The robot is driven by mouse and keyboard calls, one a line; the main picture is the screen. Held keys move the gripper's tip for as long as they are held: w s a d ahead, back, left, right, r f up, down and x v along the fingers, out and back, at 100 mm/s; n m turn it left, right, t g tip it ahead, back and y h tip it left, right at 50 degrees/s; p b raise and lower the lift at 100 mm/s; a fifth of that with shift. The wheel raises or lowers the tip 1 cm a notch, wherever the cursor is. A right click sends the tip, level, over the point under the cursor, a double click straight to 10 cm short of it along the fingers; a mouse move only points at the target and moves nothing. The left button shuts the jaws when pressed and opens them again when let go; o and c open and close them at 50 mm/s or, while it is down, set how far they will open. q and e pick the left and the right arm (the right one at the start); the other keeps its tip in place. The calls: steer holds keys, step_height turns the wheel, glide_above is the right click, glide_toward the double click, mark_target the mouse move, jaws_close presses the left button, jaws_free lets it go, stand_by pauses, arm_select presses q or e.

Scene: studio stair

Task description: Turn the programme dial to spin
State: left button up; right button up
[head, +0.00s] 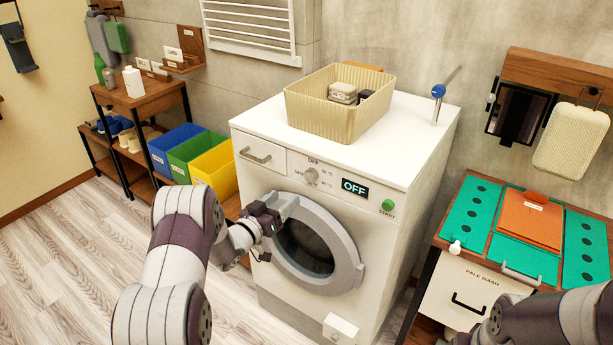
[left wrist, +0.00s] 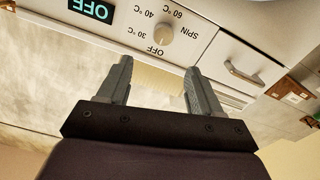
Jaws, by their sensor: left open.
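The programme dial (head: 311,176) is a small pale knob on the front panel of the white washing machine (head: 375,215). In the left wrist view the dial (left wrist: 163,33) appears upside down, ringed by OFF, 30 °C, 40 °C, 60 °C and SPIN labels. The display (head: 355,188) reads OFF; it also shows in the left wrist view (left wrist: 92,10). My left gripper (head: 284,204) is open and empty, below and left of the dial in the head view. In the left wrist view its fingers (left wrist: 158,68) point towards the dial, apart from it. My right gripper is out of view.
The round door (head: 345,275) lies just below the dial, and the drawer (head: 262,155) is to its left. A green START button (head: 388,205) is at the right. A cream basket (head: 305,112) stands on top. A worktable (head: 468,215) stands at the right.

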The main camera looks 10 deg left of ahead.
mark_target(309, 178)
arm_select(q)
steer(key=x, duration=0.3)
steer(key=f+x, duration=0.1)
steer(key=x, duration=0.2)
steer(key=p+x, duration=0.1)
steer(key=x, duration=0.3)
steer(key=shift+w+a+f, duration=0.1)
steer(key=shift+a+f, duration=0.05)
steer(key=shift+f, duration=0.05)
steer(key=shift+w+d+r, duration=0.25)
steer(key=shift+w+r, duration=0.05)
steer(key=shift+w, duration=0.15)
steer(key=shift+w+d+f, duration=0.1)
steer(key=shift+w+f, duration=0.1)
steer(key=shift+w, duration=0.2)
steer(key=shift+s, duration=0.1)
steer(key=c, duration=1.1)
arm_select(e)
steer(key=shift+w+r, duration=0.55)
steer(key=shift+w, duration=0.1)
